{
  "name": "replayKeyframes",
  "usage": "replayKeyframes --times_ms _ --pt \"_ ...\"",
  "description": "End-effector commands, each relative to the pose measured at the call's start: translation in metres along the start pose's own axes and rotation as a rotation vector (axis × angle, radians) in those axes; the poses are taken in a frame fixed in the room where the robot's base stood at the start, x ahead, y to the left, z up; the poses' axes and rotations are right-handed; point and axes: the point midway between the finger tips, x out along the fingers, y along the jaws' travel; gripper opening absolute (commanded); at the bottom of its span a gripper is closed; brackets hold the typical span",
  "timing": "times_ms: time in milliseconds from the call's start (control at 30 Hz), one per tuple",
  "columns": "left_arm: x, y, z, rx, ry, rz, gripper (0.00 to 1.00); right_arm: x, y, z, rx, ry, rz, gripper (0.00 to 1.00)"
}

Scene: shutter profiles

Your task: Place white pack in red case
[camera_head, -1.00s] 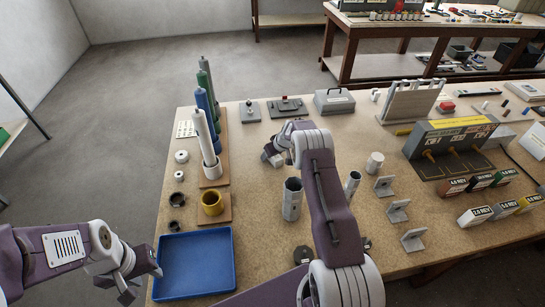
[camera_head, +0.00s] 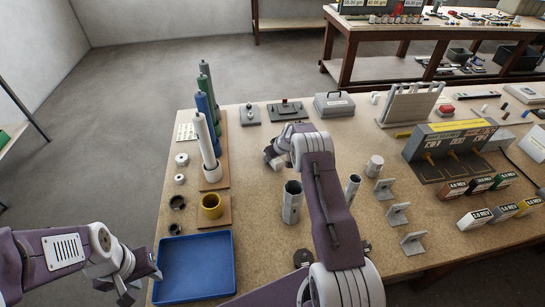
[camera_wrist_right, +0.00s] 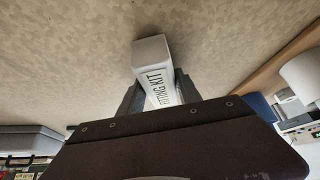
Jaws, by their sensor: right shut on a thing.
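The white pack (camera_wrist_right: 156,72), lettered "FITTING KIT", is held in my right gripper (camera_wrist_right: 152,95) in the right wrist view. The dark fingers stand on both sides of it, and its white end sticks out over the bench top. In the head view my right gripper (camera_head: 274,157) is above the middle of the bench, and the pack cannot be made out there. A box with a dull red face (camera_head: 453,188) stands in the box row at the right; I cannot tell whether it is the red case. My left gripper (camera_head: 142,278) is beside the blue tray, its jaw gap unclear.
The blue tray (camera_head: 193,268) lies at the near left. Tall cylinders on a wooden base (camera_head: 222,160) stand behind it. A metal cup (camera_head: 292,202) and grey brackets (camera_head: 397,213) stand mid-bench. A grey toolbox (camera_head: 334,104) and a yellow-topped unit (camera_head: 450,145) are further back.

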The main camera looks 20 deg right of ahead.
Motion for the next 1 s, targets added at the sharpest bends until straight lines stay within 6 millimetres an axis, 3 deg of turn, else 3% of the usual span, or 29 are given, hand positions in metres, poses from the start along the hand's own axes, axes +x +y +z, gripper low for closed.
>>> replayKeyframes --times_ms 167,600,800,1000 --pt "0.015 0.0 0.002 0.0 -0.001 0.0 0.36 -0.03 0.001 -0.019 -0.003 0.009 0.004 0.0" --pt "0.045 -0.001 0.005 0.0 -0.001 0.0 0.36 -0.115 0.058 0.016 0.002 0.005 0.004 0.0" --pt "0.049 -0.001 0.005 0.0 -0.001 0.0 0.36 -0.135 0.07 0.023 0.0 0.004 0.002 0.0" --pt "0.05 -0.001 0.005 0.0 -0.001 0.0 0.36 -0.14 0.073 0.025 -0.001 0.003 0.001 0.0"
